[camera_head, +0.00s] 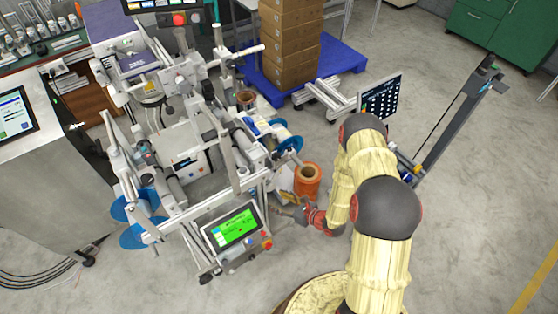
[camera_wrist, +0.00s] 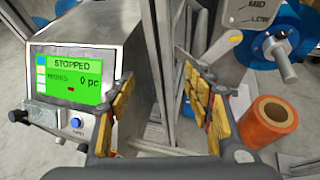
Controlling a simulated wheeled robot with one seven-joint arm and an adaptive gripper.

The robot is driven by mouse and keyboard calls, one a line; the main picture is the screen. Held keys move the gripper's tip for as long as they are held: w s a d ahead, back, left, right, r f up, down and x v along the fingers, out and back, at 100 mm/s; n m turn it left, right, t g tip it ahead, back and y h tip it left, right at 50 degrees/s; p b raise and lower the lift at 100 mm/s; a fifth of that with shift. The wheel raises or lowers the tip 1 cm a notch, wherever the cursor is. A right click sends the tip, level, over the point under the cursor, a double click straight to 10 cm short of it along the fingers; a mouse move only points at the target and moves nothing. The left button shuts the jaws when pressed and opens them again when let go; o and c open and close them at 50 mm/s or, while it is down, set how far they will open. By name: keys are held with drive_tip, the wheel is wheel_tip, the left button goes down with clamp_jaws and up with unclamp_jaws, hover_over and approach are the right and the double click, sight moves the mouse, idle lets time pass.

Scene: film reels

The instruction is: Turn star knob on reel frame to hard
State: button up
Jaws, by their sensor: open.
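In the wrist view a grey plate (camera_wrist: 262,14) on the reel frame carries the words MID and LOW; the rest of its scale is cut off by the top edge. A pale grey lobed part with a yellow mark (camera_wrist: 224,46), which looks like the star knob, lies below and left of these words. My gripper (camera_wrist: 162,100) is open, its yellow-padded fingers apart with nothing between them. The knob part is beyond and above the right finger, apart from the grip. In the head view my gripper (camera_head: 297,211) is beside the reel frame (camera_head: 235,165); the knob cannot be made out there.
A control box with a green screen reading STOPPED (camera_wrist: 75,75) is close on the left of my gripper. An orange roll (camera_wrist: 268,122) stands at the right, near a blue reel (camera_wrist: 285,40). Frame posts stand ahead. Open floor (camera_head: 480,215) lies right of my arm.

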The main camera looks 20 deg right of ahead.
sight(278, 159)
drive_tip(key=w+d+r+m+t+h, duration=0.1)
drive_tip(key=w+d+r+t, duration=0.2)
drive_tip(key=r, duration=0.3)
drive_tip(key=w+d+r+m+t+h, duration=0.1)
drive_tip(key=w+d+r+t, duration=0.2)
drive_tip(key=r, duration=0.2)
drive_tip(key=shift+b+x, duration=0.7)
drive_tip(key=shift+x, duration=2.95)
drive_tip(key=shift+a, duration=0.15)
drive_tip(key=shift+c, duration=0.2)
drive_tip(key=c, duration=1.1)
